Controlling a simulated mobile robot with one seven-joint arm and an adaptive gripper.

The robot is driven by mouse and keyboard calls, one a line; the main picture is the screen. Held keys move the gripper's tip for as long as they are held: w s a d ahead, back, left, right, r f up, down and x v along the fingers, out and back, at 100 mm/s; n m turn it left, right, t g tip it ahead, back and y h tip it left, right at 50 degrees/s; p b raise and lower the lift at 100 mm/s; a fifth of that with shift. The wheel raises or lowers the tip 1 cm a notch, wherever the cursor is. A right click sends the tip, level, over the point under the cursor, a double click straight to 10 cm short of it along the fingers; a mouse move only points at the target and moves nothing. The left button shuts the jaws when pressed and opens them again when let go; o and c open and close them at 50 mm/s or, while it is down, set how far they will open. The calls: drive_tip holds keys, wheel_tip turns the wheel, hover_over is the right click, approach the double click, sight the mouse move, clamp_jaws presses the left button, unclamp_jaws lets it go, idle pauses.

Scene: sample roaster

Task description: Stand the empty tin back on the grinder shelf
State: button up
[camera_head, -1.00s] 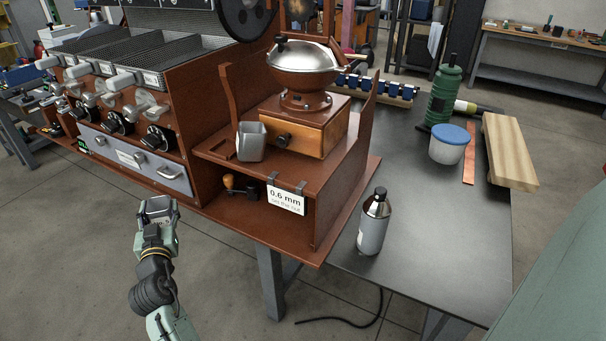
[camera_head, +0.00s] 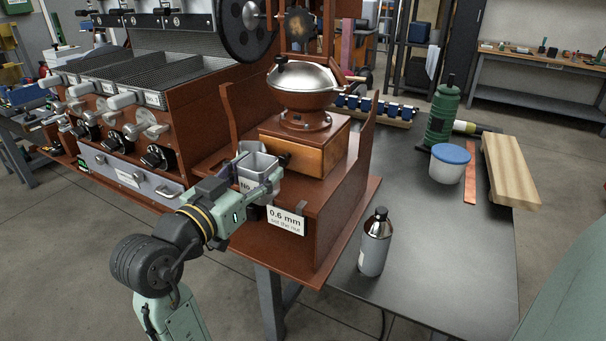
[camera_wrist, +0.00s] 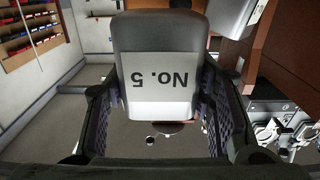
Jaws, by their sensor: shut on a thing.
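My gripper (camera_head: 258,171) is shut on a grey tin (camera_head: 247,185) with a white label, in the head view at the front left of the brown grinder shelf (camera_head: 308,192). A second grey tin (camera_head: 250,146) on the shelf is mostly hidden behind the held one. I cannot tell whether the held tin touches the shelf or the other tin. Its inside does not show clearly.
The grinder (camera_head: 305,145) stands close behind the tins. A "0.6 mm" card (camera_head: 286,221) hangs on the shelf's front edge. A bottle (camera_head: 375,245) stands on the dark table to the right. The roaster (camera_head: 140,160) is to the left.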

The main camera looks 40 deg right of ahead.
drive_tip(key=d, duration=0.3)
drive_tip(key=d+p, duration=0.1)
drive_tip(key=d, duration=0.2)
drive_tip(key=d+p, duration=0.1)
drive_tip(key=d, duration=0.2)
drive_tip(key=shift+w+d+f, duration=0.2)
drive_tip(key=shift+d+f, duration=0.2)
drive_tip(key=f, duration=0.1)
drive_tip(key=d+f, duration=0.1)
drive_tip(key=f, duration=0.1)
drive_tip(key=shift+d+f+p, duration=0.15)
drive_tip(key=shift+p, duration=0.25)
drive_tip(key=shift+f, duration=0.2)
drive_tip(key=shift+f, duration=0.2)
drive_tip(key=o, duration=1)
drive_tip(key=shift+r, duration=0.1)
